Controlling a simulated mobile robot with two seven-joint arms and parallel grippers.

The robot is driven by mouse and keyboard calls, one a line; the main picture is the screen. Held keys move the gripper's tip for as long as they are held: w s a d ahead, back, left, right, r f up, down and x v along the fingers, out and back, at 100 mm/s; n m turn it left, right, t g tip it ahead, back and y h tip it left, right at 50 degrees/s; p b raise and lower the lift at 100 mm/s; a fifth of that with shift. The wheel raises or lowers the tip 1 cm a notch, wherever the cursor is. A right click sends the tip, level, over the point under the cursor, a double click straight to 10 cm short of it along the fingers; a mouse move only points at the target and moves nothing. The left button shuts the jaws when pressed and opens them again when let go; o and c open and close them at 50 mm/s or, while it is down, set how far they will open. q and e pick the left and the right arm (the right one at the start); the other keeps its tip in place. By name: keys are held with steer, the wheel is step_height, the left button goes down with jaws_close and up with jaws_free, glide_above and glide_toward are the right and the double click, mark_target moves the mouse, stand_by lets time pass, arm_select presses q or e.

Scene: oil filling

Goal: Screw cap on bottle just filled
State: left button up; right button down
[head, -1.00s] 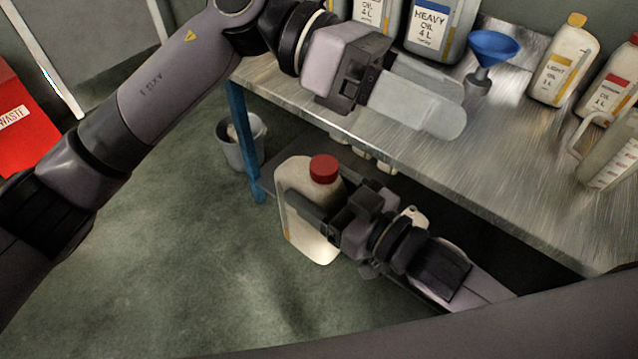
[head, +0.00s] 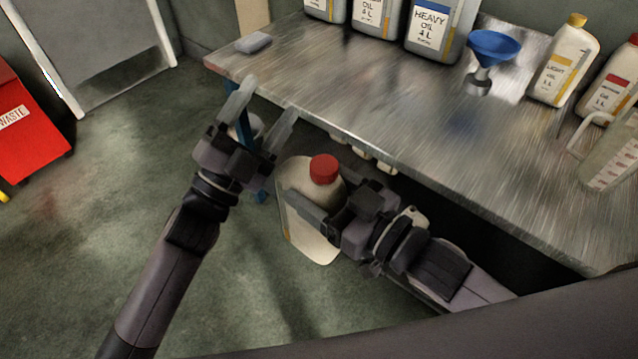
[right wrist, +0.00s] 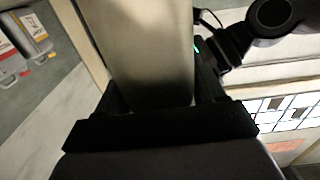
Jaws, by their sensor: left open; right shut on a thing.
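The bottle (head: 300,234) is off-white with a red cap (head: 324,169) sitting on its mouth. Whether the cap is tight cannot be told. My right gripper (head: 334,203) is shut on the bottle's body and holds it upright in front of the bench edge. In the right wrist view the pale bottle body (right wrist: 150,45) fills the space between the fingers. My left gripper (head: 264,118) is open and empty, up and to the left of the cap, with its fingers pointing away toward the bench.
The metal bench (head: 400,120) holds a blue funnel (head: 494,45), a light oil bottle (head: 563,62), a measuring jug (head: 612,155), large oil containers (head: 432,28) and a grey block (head: 253,42). A red waste bin (head: 28,125) stands left. Floor between is clear.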

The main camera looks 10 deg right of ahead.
steer(key=shift+r, duration=0.1)
arm_select(q)
steer(key=s+a+f+n+y, duration=0.2)
steer(key=a+f+n+y, duration=0.35)
steer(key=f, duration=0.35)
steer(key=s+a+f+n+y, duration=0.1)
steer(key=a+f+n+y, duration=0.4)
steer(key=f+n, duration=0.25)
steer(key=s+a+f+n+g+y, duration=0.2)
steer(key=s+a+f+n+g, duration=0.1)
steer(key=s+f, duration=0.4)
steer(key=s+a+f+n+g+y, duration=0.2)
steer(key=s+a+f+g, duration=0.1)
steer(key=s+a+f, duration=0.3)
step_height(320, 180, down, 3)
steer(key=shift+s+n+y, duration=0.35)
steer(key=shift+s+n, duration=0.05)
steer(key=shift+s, duration=0.7)
